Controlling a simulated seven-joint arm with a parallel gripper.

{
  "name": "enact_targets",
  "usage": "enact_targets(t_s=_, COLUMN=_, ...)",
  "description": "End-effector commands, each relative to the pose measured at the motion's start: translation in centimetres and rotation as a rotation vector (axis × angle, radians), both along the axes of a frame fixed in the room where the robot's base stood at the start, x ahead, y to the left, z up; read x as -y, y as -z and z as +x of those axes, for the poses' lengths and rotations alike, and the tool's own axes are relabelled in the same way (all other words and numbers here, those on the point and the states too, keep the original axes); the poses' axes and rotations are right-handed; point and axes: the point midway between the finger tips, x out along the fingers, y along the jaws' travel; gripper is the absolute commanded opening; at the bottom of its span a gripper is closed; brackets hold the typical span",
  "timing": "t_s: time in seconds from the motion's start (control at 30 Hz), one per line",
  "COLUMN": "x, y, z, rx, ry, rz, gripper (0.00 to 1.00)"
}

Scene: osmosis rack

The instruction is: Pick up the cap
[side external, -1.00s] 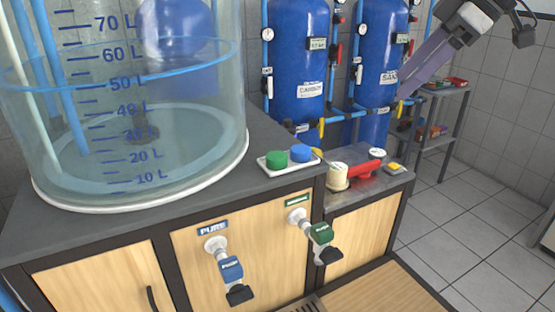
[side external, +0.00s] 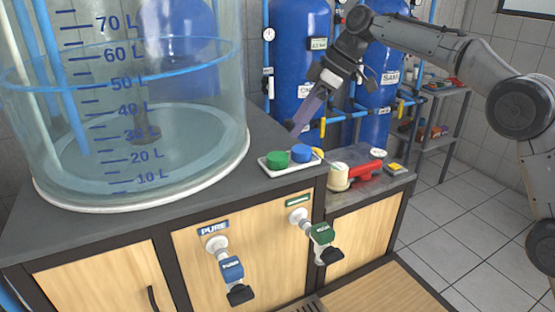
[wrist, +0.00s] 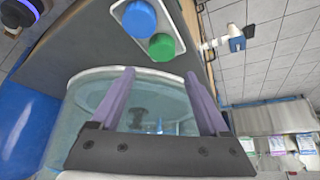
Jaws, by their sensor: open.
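A green cap (side external: 277,159) and a blue cap (side external: 301,153) sit side by side on a small white tray (side external: 270,171) at the counter's edge. In the wrist view the blue cap (wrist: 139,19) and the green cap (wrist: 162,47) lie ahead of the fingers, near the top. My gripper (side external: 302,124) hangs just above and behind the blue cap, tilted down to the left. In the wrist view its two purple fingers (wrist: 160,98) are spread apart with nothing between them.
A large clear graduated tank (side external: 140,110) stands left of the tray. Blue pressure cylinders (side external: 298,60) with pipes stand behind. A cream fitting (side external: 338,177) and a red handle (side external: 368,169) lie to the right. Two valves (side external: 231,268) stick out of the cabinet front.

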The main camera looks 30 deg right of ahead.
Motion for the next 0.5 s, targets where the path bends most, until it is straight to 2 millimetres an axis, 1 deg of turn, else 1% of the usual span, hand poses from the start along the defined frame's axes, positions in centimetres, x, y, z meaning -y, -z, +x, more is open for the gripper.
enact_targets(t_s=0.03, x=-0.4, y=1.0, z=0.2, rx=-0.004, ry=-0.001, rz=-0.001, gripper=0.79)
enact_targets(t_s=0.13, x=-1.1, y=2.3, z=0.6, rx=-0.004, ry=-0.001, rz=-0.001, gripper=0.79)
enact_targets(t_s=0.2, x=-1.4, y=2.9, z=0.9, rx=-0.003, ry=-0.001, rz=-0.001, gripper=0.79)
enact_targets(t_s=0.37, x=-1.7, y=3.7, z=1.1, rx=-0.001, ry=0.001, rz=-0.001, gripper=0.79)
enact_targets(t_s=0.5, x=-2.3, y=5.2, z=1.3, rx=-0.004, ry=0.001, rz=-0.001, gripper=0.79)
